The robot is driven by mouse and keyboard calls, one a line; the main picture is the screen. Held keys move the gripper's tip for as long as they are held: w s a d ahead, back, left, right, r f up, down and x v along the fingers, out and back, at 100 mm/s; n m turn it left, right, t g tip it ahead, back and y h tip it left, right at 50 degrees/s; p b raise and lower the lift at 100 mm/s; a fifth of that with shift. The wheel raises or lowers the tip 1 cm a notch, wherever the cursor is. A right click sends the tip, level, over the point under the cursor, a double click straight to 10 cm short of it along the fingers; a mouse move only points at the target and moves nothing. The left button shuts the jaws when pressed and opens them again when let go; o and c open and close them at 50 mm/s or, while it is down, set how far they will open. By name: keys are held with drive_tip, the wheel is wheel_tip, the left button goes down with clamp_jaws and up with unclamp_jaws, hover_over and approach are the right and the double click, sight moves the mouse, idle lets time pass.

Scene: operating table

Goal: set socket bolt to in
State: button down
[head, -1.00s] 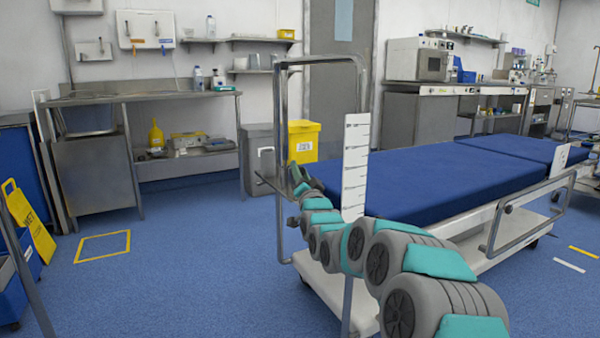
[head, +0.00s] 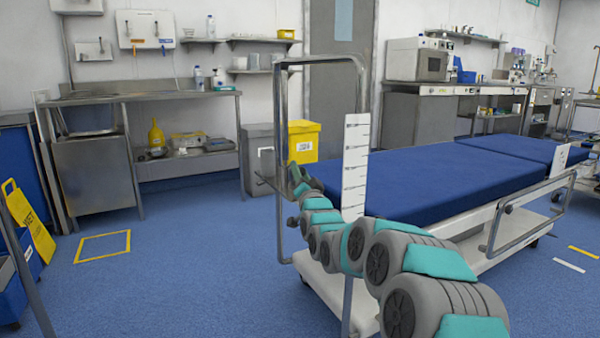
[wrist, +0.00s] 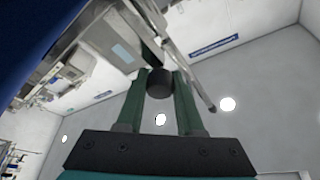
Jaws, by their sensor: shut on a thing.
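In the wrist view, a dark, short, round knob (wrist: 160,83), which looks like the head of the socket bolt, sits between the two green fingers of my gripper (wrist: 161,86). The fingers are shut on it near their tips. How far the bolt sits in its socket is hidden. In the head view, my gripper (head: 295,175) is at the near left end of the operating table (head: 430,190), beside the metal end frame (head: 280,120). The bolt between the fingers cannot be made out there.
A yellow bin (head: 303,142) stands behind the end frame. A steel bench (head: 95,170) stands along the back wall.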

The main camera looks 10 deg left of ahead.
drive_tip(key=shift+w, duration=0.1)
idle(0.3)
drive_tip(key=shift+w+a+p, duration=0.5)
drive_tip(key=shift+w+a, duration=0.25)
drive_tip(key=shift+w, duration=0.35)
drive_tip(key=c, duration=0.5)
unclamp_jaws()
drive_tip(key=v, duration=0.7)
drive_tip(key=shift+s+f, duration=0.15)
drive_tip(key=shift+s, duration=0.2)
